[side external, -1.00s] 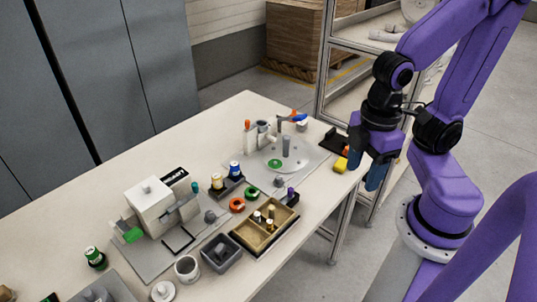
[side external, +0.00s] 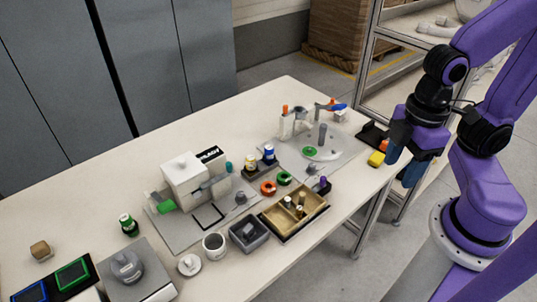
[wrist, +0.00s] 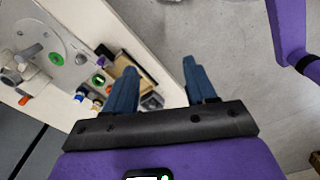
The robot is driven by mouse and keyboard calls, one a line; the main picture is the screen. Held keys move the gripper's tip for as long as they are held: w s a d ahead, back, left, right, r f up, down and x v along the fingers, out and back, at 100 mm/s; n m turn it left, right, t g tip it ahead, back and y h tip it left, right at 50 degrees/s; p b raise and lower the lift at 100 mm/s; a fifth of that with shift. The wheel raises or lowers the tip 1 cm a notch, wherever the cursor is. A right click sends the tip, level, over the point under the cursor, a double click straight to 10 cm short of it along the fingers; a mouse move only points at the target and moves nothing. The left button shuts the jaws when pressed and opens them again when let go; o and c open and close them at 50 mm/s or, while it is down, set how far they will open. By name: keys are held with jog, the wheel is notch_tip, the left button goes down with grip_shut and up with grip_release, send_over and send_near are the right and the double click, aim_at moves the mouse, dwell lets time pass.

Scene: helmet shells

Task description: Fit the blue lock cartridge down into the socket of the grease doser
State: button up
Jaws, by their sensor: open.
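A short blue cylinder with a pale band, which looks like the lock cartridge (side external: 269,152), stands upright in a dark two-place holder (side external: 262,170) beside a gold-and-white cylinder. The wrist view also shows it small (wrist: 81,93). I cannot tell which is the grease doser, and no socket is clear. My gripper (side external: 403,166) is open and empty, off the table's right edge; its two blue fingers (wrist: 160,70) are apart in the wrist view.
A wooden divided tray (side external: 293,212), a grey bin (side external: 249,233), a white cup (side external: 214,245) and red and green rings (side external: 276,184) crowd the middle. The table's back left (side external: 90,200) is clear.

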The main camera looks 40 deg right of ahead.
jog(key=shift+o, duration=0.4)
jog(key=n, duration=0.8)
send_over(269, 148)
jog(key=f, duration=1.4)
jog(key=shift+s+d+f, duration=0.15)
jog(key=shift+d, duration=0.1)
jog(key=shift+w+a+f, duration=0.15)
jog(key=shift+f, duration=1.3)
jog(key=shift+w+a+f, duration=0.1)
jog(key=shift+f, duration=1.35)
grip_shut()
